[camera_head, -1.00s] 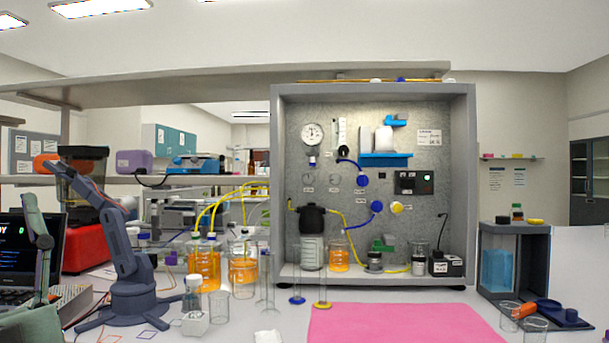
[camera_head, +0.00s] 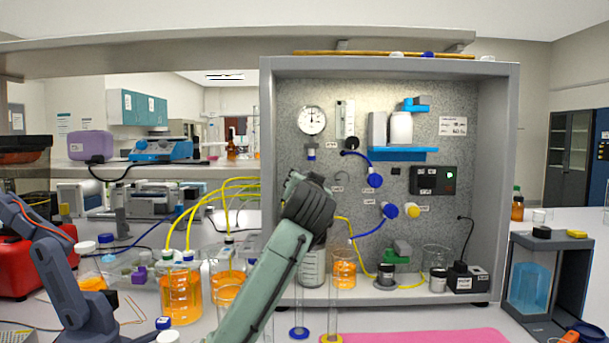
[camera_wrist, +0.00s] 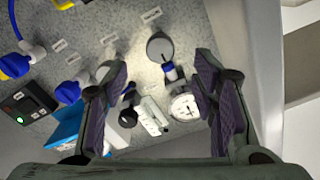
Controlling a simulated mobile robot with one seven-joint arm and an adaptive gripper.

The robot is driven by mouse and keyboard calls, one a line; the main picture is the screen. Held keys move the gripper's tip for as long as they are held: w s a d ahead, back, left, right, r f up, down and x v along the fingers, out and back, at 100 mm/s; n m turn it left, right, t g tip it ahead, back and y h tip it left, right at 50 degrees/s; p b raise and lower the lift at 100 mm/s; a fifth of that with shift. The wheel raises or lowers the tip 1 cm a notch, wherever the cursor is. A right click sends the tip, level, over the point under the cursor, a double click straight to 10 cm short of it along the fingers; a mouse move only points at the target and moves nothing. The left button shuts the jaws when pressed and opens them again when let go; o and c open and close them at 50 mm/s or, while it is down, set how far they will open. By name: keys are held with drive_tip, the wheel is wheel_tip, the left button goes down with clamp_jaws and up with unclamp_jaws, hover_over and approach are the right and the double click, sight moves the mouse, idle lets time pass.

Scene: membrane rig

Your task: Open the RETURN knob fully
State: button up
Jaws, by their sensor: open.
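A round grey knob (camera_wrist: 160,47) on the speckled panel (camera_head: 289,95) lies between my open fingers in the wrist view. It appears apart from both pads. A second grey knob (camera_wrist: 106,70) is partly hidden by the left finger; it also shows in the head view (camera_head: 338,179). The labels are too small to read, so I cannot tell which knob is RETURN. My gripper (camera_wrist: 160,62) is open and empty, facing the panel. In the head view, my gripper (camera_head: 308,180) stands below the pressure gauge (camera_head: 311,120) and hides the first knob.
Blue fittings (camera_head: 375,180) and a yellow knob (camera_head: 412,210) sit right of my gripper. A blue shelf (camera_head: 390,154) juts out above them. The cabinet's side walls (camera_head: 267,110) frame the panel. Yellow tubes (camera_head: 185,220) and orange-filled bottles (camera_head: 180,295) stand at left.

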drive_tip(key=w+p, duration=0.4)
drive_tip(key=w, duration=0.4)
drive_tip(key=shift+w+r, duration=0.2)
drive_tip(key=shift+w+f, duration=0.15)
drive_tip(key=shift+w, duration=0.65)
drive_tip(key=shift+c, duration=0.2)
drive_tip(key=c, duration=1.1)
drive_tip(key=shift+c, duration=0.2)
